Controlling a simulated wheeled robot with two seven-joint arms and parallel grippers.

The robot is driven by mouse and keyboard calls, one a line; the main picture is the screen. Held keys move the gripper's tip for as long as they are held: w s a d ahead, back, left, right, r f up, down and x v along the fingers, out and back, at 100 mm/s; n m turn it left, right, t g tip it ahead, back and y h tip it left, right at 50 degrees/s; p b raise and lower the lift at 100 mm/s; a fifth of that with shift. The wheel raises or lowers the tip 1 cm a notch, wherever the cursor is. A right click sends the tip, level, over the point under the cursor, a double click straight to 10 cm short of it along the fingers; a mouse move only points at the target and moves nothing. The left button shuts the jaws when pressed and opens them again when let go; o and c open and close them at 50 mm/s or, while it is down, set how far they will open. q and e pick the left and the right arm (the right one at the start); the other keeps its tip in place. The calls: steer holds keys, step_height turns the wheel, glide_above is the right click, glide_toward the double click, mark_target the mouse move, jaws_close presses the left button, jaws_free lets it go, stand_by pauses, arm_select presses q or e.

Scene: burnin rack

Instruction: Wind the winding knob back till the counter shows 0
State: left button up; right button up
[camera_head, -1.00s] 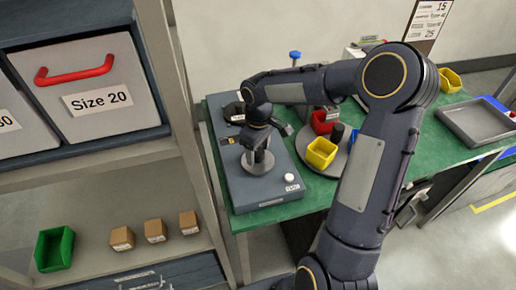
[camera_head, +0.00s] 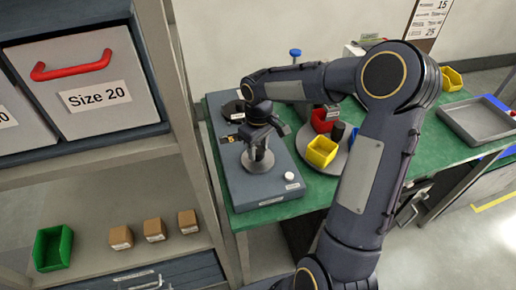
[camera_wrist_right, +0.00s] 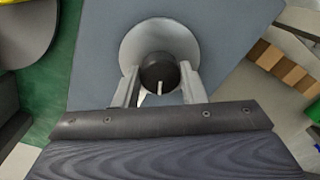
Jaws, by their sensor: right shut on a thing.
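The winding knob (camera_wrist_right: 158,72) is a dark round knob with a white pointer line. It stands on a pale round disc (camera_wrist_right: 143,42) on the blue-grey winding unit (camera_head: 262,187). My right gripper (camera_wrist_right: 160,82) is shut on the knob, with one finger on each side, in the right wrist view. In the head view my right gripper (camera_head: 257,143) comes down over the unit from above and mostly hides the knob. The counter's digits cannot be read in these frames. My left gripper is not in view.
The unit sits on a green bench (camera_head: 305,190). Yellow (camera_head: 321,152) and red (camera_head: 322,120) bins stand on a round tray to the right. A shelf post (camera_head: 182,110) rises close on the left. A grey tray (camera_head: 478,120) lies at far right.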

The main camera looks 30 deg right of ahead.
mark_target(259, 150)
steer(key=m+b, duration=0.1)
steer(key=m, duration=0.2)
steer(key=shift+m+b, duration=0.55)
steer(key=shift+m, duration=1.05)
steer(key=o, duration=1)
step_height(259, 150, up, 8)
steer(key=shift+d+f, duration=0.1)
steer(key=shift+s, duration=0.1)
